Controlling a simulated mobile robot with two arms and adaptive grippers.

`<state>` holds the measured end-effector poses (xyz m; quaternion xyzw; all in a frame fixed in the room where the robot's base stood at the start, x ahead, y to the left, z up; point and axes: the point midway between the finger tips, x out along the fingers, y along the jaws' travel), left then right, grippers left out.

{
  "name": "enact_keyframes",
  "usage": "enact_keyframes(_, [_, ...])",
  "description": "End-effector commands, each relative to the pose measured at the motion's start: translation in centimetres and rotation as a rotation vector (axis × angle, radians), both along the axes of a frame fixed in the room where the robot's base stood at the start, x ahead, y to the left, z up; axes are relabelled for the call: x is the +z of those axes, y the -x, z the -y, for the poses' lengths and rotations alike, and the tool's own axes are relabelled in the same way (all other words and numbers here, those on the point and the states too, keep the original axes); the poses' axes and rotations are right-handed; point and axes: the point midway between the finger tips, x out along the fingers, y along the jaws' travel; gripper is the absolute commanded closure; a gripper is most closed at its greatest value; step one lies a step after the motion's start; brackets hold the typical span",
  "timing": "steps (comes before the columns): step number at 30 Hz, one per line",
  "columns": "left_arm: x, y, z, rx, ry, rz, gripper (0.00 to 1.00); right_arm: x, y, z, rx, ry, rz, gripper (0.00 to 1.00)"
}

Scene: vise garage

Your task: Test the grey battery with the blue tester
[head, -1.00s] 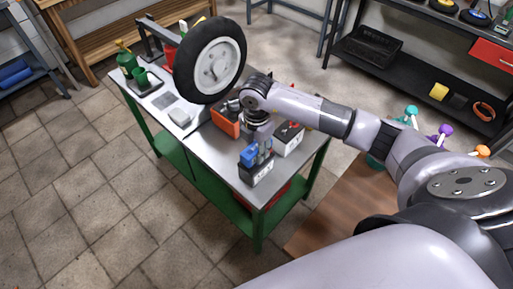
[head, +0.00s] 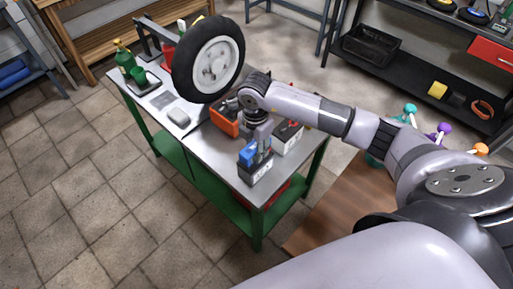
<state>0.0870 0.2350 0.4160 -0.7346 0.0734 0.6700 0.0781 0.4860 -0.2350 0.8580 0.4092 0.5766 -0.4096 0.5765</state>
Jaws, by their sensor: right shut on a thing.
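The blue tester (head: 247,155) is in my right gripper (head: 257,147), over the front part of the green-legged metal table (head: 208,155). The gripper is shut on it, and its fingers partly hide it. A dark grey battery (head: 259,178) with a pale label stands upright directly below the tester. I cannot tell whether the tester touches its top. A second battery (head: 288,138), with a pale front and red on top, stands behind and to the right. My left gripper is not in view.
An orange box (head: 225,120) sits behind the gripper. A large wheel (head: 209,59) stands at the table's back. Green bottles (head: 125,60) stand at the far left corner. A wooden surface (head: 345,205) lies right of the table. The front left tabletop is clear.

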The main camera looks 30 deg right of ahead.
Motion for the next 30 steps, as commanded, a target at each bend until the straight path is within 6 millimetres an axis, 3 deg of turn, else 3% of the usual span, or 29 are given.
enact_keyframes(7, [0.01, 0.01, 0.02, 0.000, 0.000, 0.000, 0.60, 0.04, -0.03, -0.01, 0.000, 0.000, 0.001, 1.00])
enact_keyframes(8, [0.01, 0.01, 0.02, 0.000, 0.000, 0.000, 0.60, 0.04, -0.03, -0.01, 0.000, 0.000, 0.001, 0.68])
enact_keyframes(18, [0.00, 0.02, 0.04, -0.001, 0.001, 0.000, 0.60, 0.02, -0.01, -0.01, 0.000, 0.000, 0.000, 0.45])
enact_keyframes(24, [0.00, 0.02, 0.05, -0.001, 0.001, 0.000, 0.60, 0.01, -0.01, -0.01, 0.000, 0.000, 0.000, 0.45])
enact_keyframes(30, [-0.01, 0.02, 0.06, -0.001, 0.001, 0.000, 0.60, -0.03, 0.02, 0.00, 0.000, 0.000, -0.001, 0.33])
